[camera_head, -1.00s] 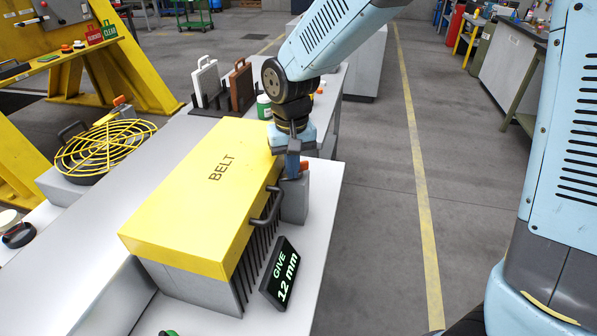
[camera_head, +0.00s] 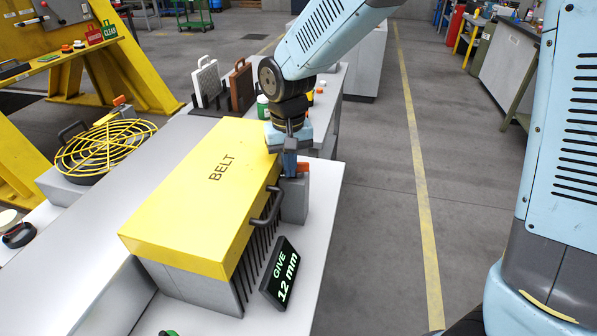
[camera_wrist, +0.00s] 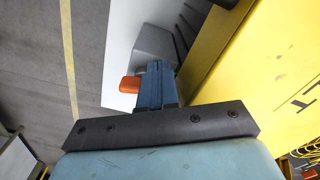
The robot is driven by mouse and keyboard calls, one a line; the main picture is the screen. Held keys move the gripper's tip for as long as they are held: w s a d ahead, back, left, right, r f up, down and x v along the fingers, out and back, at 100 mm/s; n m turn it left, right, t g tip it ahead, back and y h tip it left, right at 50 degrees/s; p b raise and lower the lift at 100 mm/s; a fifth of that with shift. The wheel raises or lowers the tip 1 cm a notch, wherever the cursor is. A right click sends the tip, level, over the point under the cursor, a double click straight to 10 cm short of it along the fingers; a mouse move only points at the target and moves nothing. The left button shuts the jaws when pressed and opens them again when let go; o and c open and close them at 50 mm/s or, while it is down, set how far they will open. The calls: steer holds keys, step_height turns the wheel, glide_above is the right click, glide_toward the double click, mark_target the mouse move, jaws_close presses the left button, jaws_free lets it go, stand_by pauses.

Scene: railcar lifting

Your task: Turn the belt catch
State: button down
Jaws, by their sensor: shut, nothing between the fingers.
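The yellow belt cover (camera_head: 195,205), marked BELT, lies shut over a grey box on the bench. A grey post (camera_head: 295,200) stands at its right side, and the orange catch (camera_head: 302,167) sits at the post's top. My gripper (camera_head: 290,173) points down at the catch, its blue fingers shut with nothing between them. In the wrist view the fingers (camera_wrist: 156,82) are together, and the orange catch (camera_wrist: 130,85) shows just to their left. Part of the catch is hidden behind the fingers, and I cannot tell whether they touch it.
A dark handle (camera_head: 268,208) juts from the cover's right side near the post. A display (camera_head: 280,273) reading GIVE 1.2 mm stands in front. A yellow wire guard (camera_head: 105,147) is at left. The floor right of the bench is clear.

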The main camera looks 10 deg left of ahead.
steer(key=shift+a, duration=0.1)
step_height(320, 180, up, 8)
steer(key=s, duration=0.2)
stand_by(1.3)
steer(key=s+d+r+m+t, duration=0.15)
steer(key=d+r, duration=0.35)
steer(key=d, duration=0.8)
steer(key=d+r+m+t, duration=0.2)
steer(key=d+r, duration=0.2)
steer(key=d, duration=0.9)
steer(key=s+d+m+t, duration=0.1)
steer(key=s+d+t, duration=0.1)
steer(key=s+d, duration=0.5)
steer(key=shift+d+r, duration=0.3)
steer(key=shift+d, duration=0.95)
